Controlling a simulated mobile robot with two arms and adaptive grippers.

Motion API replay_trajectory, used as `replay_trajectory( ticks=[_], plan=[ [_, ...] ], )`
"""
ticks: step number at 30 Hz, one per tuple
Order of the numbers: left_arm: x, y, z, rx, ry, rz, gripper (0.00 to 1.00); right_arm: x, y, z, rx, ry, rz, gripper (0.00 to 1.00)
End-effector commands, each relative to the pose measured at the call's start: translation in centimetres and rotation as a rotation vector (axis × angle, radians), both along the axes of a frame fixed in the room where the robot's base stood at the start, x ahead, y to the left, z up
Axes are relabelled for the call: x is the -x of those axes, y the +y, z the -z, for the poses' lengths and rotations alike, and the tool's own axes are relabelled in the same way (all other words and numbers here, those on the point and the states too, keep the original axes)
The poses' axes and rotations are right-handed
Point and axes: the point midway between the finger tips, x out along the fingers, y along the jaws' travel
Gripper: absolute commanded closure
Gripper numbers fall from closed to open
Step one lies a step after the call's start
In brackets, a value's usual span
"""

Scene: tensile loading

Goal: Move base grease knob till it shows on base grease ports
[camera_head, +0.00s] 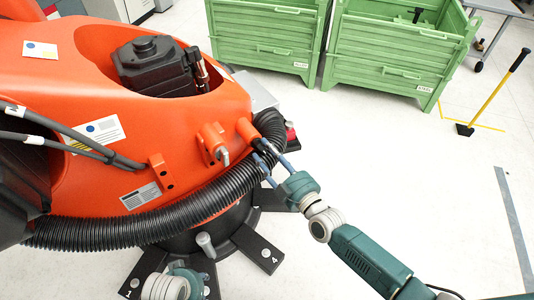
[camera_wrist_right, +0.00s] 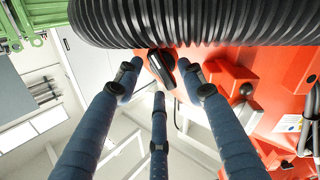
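One block (camera_head: 212,140) has a grey stub. The other (camera_head: 247,131) is beside the black hose, with a dark end close to my right gripper's fingers. My right gripper (camera_head: 262,164) has its blue fingers apart, pointing at this second block. In the right wrist view a black knob-like part (camera_wrist_right: 161,68) shows between and beyond the spread fingertips (camera_wrist_right: 158,88); contact cannot be told. My left gripper (camera_head: 192,275) is low in the head view, its fingers mostly hidden.
A thick black ribbed hose (camera_head: 135,232) curves around the base, close to my right fingers. The black foot plates (camera_head: 258,248) spread below. Green crates (camera_head: 265,35) stand behind, with a yellow-handled tool (camera_head: 492,92) at the right. White floor lies open at the right.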

Motion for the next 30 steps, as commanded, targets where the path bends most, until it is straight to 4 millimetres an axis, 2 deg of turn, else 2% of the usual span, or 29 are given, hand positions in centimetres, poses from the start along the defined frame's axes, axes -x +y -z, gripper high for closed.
replay_trajectory(
  ticks=[10, 15, 16, 30],
  plan=[
    [-0.04, 0.02, -0.28, -0.001, -0.001, 0.0, 0.6, -0.34, 0.22, -0.01, 0.0, 0.001, 0.0, 0.62],
    [-0.05, -0.01, -0.27, 0.0, -0.001, 0.0, 0.6, -0.33, 0.21, 0.0, 0.0, 0.001, 0.0, 0.96],
    [-0.05, -0.01, -0.27, 0.0, -0.001, 0.0, 0.6, -0.32, 0.2, 0.01, 0.0, 0.001, 0.0, 1.0],
    [-0.03, -0.02, -0.24, 0.0, 0.0, 0.0, 0.6, -0.33, 0.16, 0.1, -0.07, 0.045, 0.0, 1.0]
  ],
)
